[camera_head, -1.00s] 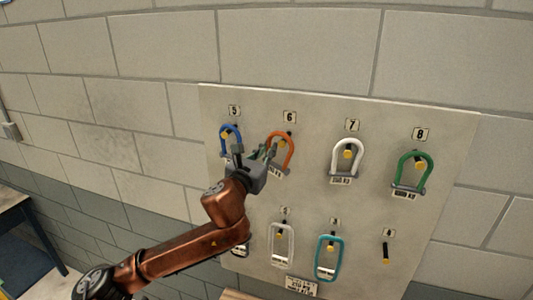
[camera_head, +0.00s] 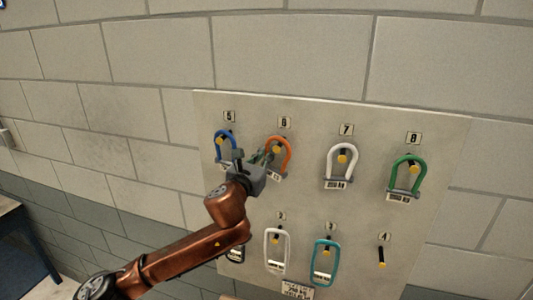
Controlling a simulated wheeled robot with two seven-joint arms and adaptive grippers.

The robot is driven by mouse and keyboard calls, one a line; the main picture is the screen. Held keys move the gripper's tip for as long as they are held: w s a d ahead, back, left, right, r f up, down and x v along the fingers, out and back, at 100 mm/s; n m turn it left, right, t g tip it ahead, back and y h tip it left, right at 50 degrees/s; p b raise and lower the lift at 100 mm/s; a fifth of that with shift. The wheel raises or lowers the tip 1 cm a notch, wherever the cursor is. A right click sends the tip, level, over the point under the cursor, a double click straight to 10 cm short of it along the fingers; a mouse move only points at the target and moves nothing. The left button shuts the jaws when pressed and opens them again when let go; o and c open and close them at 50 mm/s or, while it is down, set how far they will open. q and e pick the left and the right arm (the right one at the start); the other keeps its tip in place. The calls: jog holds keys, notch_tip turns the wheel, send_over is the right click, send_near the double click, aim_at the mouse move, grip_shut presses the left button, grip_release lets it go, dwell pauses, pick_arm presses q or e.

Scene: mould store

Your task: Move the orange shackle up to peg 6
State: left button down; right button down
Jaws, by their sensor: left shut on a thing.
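The orange shackle (camera_head: 288,146) is at the peg under label 6 (camera_head: 284,121), its bow up around the peg (camera_head: 276,149). My left gripper (camera_head: 264,160) is shut on the shackle's left side, low down. The gripper hides part of that side. Whether the shackle's weight rests on the peg cannot be told. My right gripper is not in view.
A blue shackle (camera_head: 219,138) hangs at peg 5, close left of my gripper. A white shackle (camera_head: 328,163) and a green shackle (camera_head: 392,170) hang at 7 and 8. Below hang a pale link (camera_head: 267,248) and a teal link (camera_head: 315,258). Peg 4 (camera_head: 382,256) is bare.

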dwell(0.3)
pick_arm(q)
jog(key=c, duration=1.9)
grip_release()
jog(key=shift+c, duration=0.2)
jog(key=shift+s+a, duration=0.1)
